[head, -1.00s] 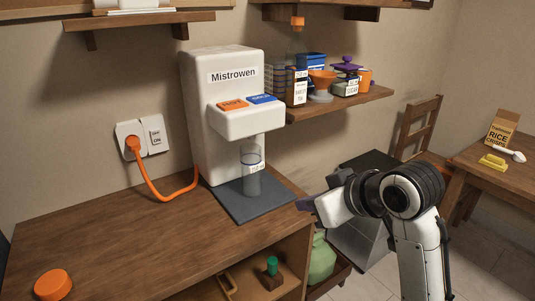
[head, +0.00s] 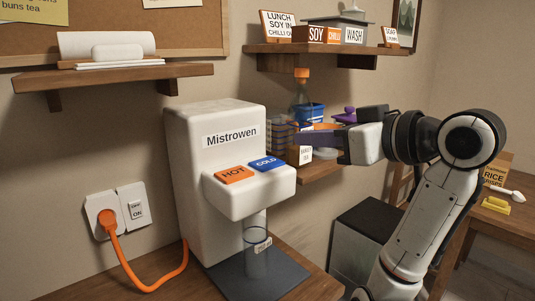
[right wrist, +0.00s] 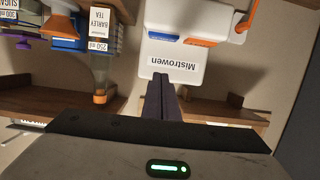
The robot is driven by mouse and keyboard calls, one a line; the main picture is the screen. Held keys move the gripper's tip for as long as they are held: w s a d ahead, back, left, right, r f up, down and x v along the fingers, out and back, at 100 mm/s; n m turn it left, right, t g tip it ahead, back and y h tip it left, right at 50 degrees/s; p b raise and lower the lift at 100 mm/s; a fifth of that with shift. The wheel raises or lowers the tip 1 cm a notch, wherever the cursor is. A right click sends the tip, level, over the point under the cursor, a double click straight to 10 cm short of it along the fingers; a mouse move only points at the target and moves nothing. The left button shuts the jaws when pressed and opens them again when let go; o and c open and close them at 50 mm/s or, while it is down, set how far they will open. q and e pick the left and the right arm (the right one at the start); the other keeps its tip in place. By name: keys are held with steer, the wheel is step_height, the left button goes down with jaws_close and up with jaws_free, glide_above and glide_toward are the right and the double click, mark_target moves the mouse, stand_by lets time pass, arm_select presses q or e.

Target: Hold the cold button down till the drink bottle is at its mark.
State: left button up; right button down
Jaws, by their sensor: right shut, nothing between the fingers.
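The white Mistrowen dispenser (head: 232,136) stands on the wooden counter. Its blue COLD button (head: 264,163) sits right of the orange HOT button (head: 232,175). The clear drink bottle (head: 256,262) stands upright under the spout on a dark mat, with a small label whose text is unreadable. I cannot make out any liquid in it. My right gripper (head: 298,140) is shut and empty, its tips right of the dispenser, apart from the cold button. In the right wrist view the shut fingers (right wrist: 160,76) point toward the dispenser, shown upside down. My left gripper is out of view.
An upper shelf (head: 320,49) carries signs and boxes. An orange cord (head: 150,284) runs from the wall outlet (head: 118,212) to the dispenser.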

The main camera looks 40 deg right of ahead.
steer(key=b, duration=0.1)
glide_above(276, 170)
steer(key=f, duration=0.2)
steer(key=shift+w+f, duration=0.3)
step_height(276, 170, down, 3)
steer(key=shift+s+r, duration=0.1)
steer(key=shift+s, duration=0.05)
steer(key=shift+f, duration=0.45)
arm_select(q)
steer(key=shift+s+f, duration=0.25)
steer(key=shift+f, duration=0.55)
arm_select(e)
steer(key=shift+f, duration=0.1)
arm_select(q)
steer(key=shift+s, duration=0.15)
